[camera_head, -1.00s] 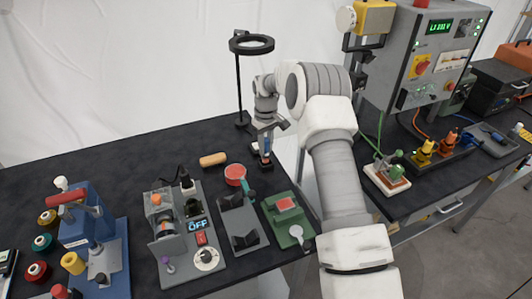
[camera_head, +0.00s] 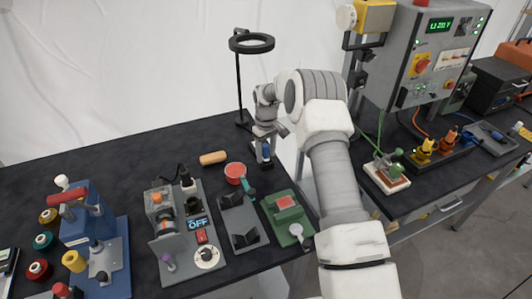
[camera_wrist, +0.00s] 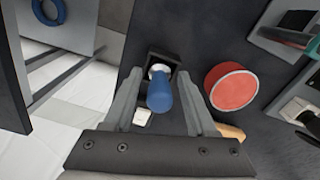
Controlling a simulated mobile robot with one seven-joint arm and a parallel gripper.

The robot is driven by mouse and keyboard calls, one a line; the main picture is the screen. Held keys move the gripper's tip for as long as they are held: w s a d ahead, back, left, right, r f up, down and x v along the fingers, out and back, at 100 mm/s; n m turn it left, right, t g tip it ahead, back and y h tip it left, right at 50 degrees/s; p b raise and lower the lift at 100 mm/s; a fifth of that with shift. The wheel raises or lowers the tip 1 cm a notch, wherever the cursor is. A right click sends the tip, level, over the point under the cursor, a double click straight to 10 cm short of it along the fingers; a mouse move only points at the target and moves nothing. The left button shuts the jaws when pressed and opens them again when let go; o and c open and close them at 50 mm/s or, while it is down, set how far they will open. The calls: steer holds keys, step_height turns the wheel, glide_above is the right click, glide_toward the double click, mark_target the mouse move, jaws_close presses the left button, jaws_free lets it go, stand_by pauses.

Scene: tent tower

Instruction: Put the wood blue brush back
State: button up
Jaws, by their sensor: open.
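The brush (camera_head: 266,150) has a blue handle and stands upright in a small black holder (camera_head: 264,164) at the back right of the left table. In the wrist view, the blue handle (camera_wrist: 160,95) points toward the camera and its pale lower part sits within the black holder (camera_wrist: 176,62). My gripper (camera_head: 265,138) is just above the brush. In the wrist view, my gripper (camera_wrist: 158,82) is open, with one finger on each side of the handle and gaps visible. The brush's lower end is hidden in the holder.
A round red tin (camera_head: 235,171) and a wooden cylinder (camera_head: 213,158) lie left of the holder. A ring lamp (camera_head: 251,44) stands behind. A green fixture (camera_head: 288,218) and grey fixture (camera_head: 238,221) are in front. A gap separates the two tables.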

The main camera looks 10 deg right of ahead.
steer(key=shift+r, duration=0.15)
step_height(320, 180, up, 8)
steer(key=shift+f+b, duration=0.2)
steer(key=shift+b, duration=0.15)
steer(key=shift+s, duration=0.1)
